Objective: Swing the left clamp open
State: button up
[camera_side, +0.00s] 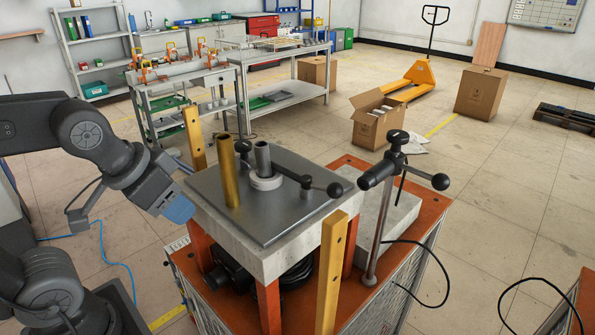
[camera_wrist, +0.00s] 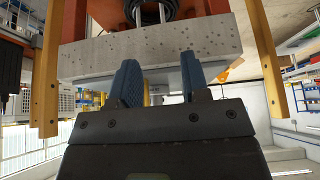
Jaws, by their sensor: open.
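A grey metal plate (camera_side: 285,215) lies on a thick concrete slab (camera_side: 290,262) on an orange-legged stand. Black-ended clamp handles show at its back left (camera_side: 242,146) and right (camera_side: 334,190); a gold tube and a grey tube stand near them. The tubes partly hide the left handle, and where it pivots is unclear. My gripper (camera_side: 178,208) is beside the slab's left edge, below the handles, with blue fingers. In the wrist view my gripper (camera_wrist: 160,72) is open and empty, facing the slab side (camera_wrist: 150,52); no clamp handle is clear there.
Yellow upright bars stand at the slab's back left (camera_side: 194,138) and front right (camera_side: 332,272). A steel post with black knobs (camera_side: 379,225) rises at the right. Boxes, a pallet truck (camera_side: 415,80) and workbenches are farther back. Floor at the right is mostly clear.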

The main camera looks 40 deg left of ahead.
jog(key=shift+r, duration=0.15)
jog(key=shift+c, duration=0.8)
notch_tip(320, 180, up, 18)
jog(key=shift+r, duration=0.25)
grip_shut()
jog(key=w+d+r+m+g+h, duration=0.2)
jog(key=w+m, duration=0.1)
jog(key=w, duration=0.4)
jog(key=w+d+r+m+g+h, duration=0.1)
jog(key=w+d+m+g, duration=0.15)
jog(key=w, duration=0.35)
jog(key=w+d+f+m+g+h, duration=0.1)
jog(key=w+f+m+h, duration=0.15)
jog(key=w, duration=0.35)
jog(key=w+d+f+m+g+h, duration=0.1)
jog(key=w+m+g, duration=0.1)
jog(key=w+m, duration=0.3)
jog(key=shift+n, duration=0.6)
jog(key=shift+w+d+f, duration=0.1)
jog(key=shift+w+f, duration=0.05)
jog(key=shift+f, duration=0.7)
jog(key=shift+w+d+f, duration=0.1)
jog(key=shift+w+f, duration=0.1)
jog(key=shift+f, duration=0.65)
jog(key=shift+w+f, duration=0.15)
jog(key=shift+f, duration=0.7)
